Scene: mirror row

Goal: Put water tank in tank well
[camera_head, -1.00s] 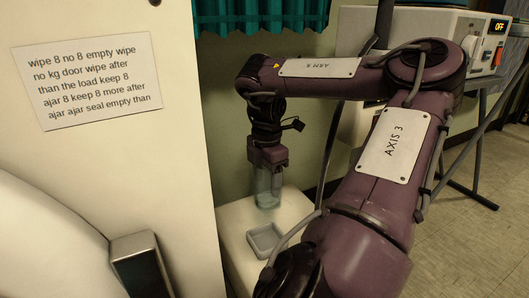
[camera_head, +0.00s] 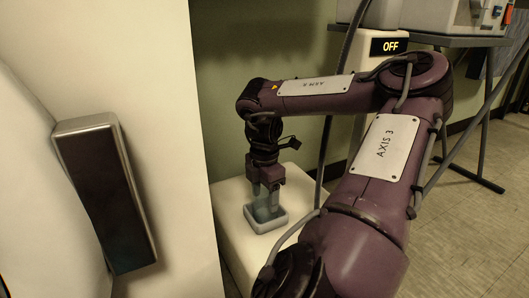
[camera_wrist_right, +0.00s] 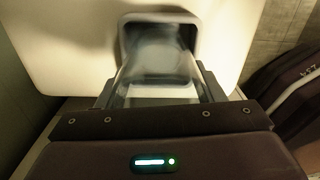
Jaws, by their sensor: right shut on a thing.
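The water tank (camera_head: 262,208) is a clear, bluish vessel under my right gripper (camera_head: 265,199). The right gripper is shut on it and holds it upright. The tank well (camera_head: 272,228) is a small grey-blue square tray on a white unit. In the head view the tank's lower part is at or inside the well's opening; I cannot tell if it touches the bottom. In the right wrist view the tank (camera_wrist_right: 155,62) shows between the fingers, blurred, in line with the dark square well opening (camera_wrist_right: 191,32). My left gripper is not in view.
The white unit's top (camera_head: 232,213) is clear around the well. A tall pale panel with a dark handle (camera_head: 105,195) stands at the left. An OFF display (camera_head: 390,46) and a table (camera_head: 450,41) with equipment are behind my right arm.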

